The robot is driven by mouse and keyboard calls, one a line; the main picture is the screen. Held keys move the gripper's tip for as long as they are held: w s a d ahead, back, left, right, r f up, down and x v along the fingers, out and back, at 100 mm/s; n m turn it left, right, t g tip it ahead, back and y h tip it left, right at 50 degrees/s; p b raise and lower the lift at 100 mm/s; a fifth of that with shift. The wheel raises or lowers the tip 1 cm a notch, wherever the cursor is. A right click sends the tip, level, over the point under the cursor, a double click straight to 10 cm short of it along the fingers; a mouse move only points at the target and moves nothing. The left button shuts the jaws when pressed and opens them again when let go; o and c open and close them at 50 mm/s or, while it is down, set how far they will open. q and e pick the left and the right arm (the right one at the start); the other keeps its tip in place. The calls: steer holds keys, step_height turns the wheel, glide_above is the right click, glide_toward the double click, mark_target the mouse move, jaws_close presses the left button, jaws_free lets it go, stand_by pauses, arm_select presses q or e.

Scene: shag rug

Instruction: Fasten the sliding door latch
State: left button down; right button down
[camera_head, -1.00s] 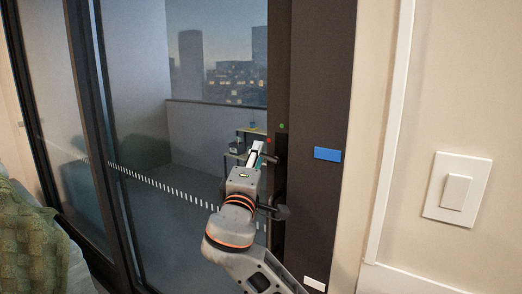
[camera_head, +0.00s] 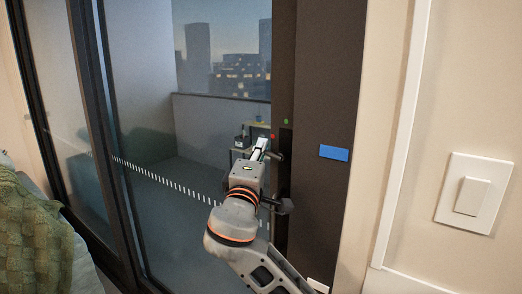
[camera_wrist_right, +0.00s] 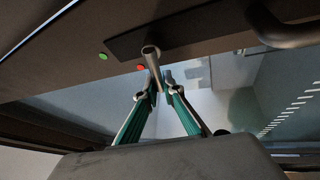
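The sliding door's dark frame (camera_head: 284,60) carries a small latch lever (camera_head: 275,156) beside the glass, below a green and a red dot. My right gripper (camera_head: 262,146) is at the lever's left, close to it. In the right wrist view, the lever (camera_wrist_right: 152,62) sticks out from a dark plate toward my right gripper (camera_wrist_right: 161,82). Its teal-sided fingers are partly open, with a narrow gap between the tips. The lever's end lies at or near that gap; I cannot tell whether they touch. My left gripper is not in view.
A dark door handle (camera_head: 280,206) juts out below the latch; a handle (camera_wrist_right: 290,32) also shows in the wrist view. A blue label (camera_head: 334,153) and a light switch (camera_head: 474,195) are to the right. Green bedding (camera_head: 35,225) is at lower left.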

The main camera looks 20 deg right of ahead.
steer(key=n+y+p, duration=0.1)
steer(key=n+p, duration=0.1)
steer(key=p, duration=0.2)
steer(key=shift+f, duration=0.2)
steer(key=shift+f+g+p, duration=0.15)
steer(key=shift+g+p, duration=0.15)
steer(key=shift+f+n, duration=0.1)
steer(key=shift+n, duration=0.3)
steer(key=shift+f, duration=0.1)
steer(key=c, duration=2.2)
jaws_free()
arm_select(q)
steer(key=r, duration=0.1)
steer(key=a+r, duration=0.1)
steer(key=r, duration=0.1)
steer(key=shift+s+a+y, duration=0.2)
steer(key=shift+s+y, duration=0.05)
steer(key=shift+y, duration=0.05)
arm_select(e)
steer(key=shift+o, duration=0.2)
steer(key=v, duration=0.7)
steer(key=shift+s, duration=0.2)
